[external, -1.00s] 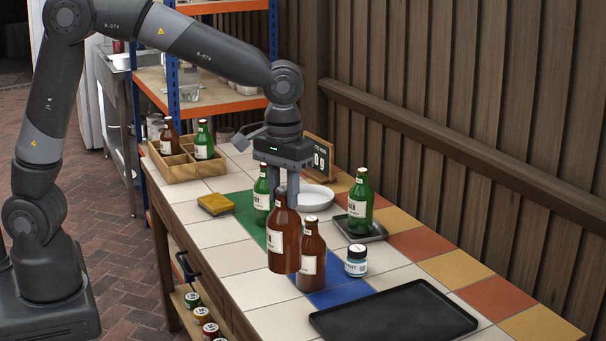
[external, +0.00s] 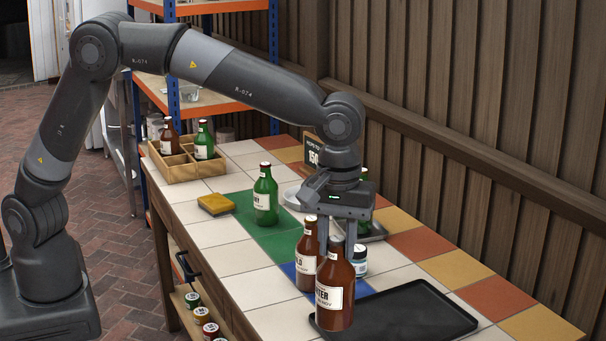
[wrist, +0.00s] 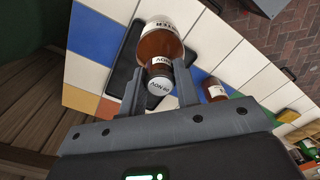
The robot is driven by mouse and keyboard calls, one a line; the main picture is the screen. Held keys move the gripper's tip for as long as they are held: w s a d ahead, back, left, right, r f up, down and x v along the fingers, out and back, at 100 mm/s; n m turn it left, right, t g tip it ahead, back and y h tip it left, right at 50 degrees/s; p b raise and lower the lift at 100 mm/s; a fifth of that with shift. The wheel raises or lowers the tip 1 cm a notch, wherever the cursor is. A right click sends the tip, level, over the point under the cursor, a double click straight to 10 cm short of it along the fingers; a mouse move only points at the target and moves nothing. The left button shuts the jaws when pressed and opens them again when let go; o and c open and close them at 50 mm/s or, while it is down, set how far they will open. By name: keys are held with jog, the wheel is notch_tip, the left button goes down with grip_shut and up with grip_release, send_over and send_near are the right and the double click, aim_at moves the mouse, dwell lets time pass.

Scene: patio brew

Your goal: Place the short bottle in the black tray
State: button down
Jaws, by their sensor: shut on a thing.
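My gripper (external: 337,248) is shut on the neck of a brown bottle (external: 335,295) with a white label and holds it upright. The bottle also shows between the fingers in the wrist view (wrist: 160,45). The black tray (external: 425,312) lies flat and empty at the front right of the table. The held bottle's base overlaps the tray's left end in the picture; I cannot tell its height above it. In the wrist view the tray (wrist: 122,75) shows behind the bottle.
Another brown bottle (external: 306,262) stands just left of the held one, with a white-labelled jar (external: 359,262) behind. A green bottle (external: 265,197) stands farther back. A second green bottle (external: 363,215) is partly hidden by my gripper. A wooden crate (external: 180,172) and yellow sponge (external: 215,204) lie at the back left.

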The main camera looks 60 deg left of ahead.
jog(key=w+a+f, duration=0.4)
jog(key=w+f, duration=0.4)
jog(key=f, duration=0.1)
jog(key=shift+a+f, duration=0.2)
jog(key=shift+f, duration=0.2)
jog(key=c, duration=1.1)
grip_release()
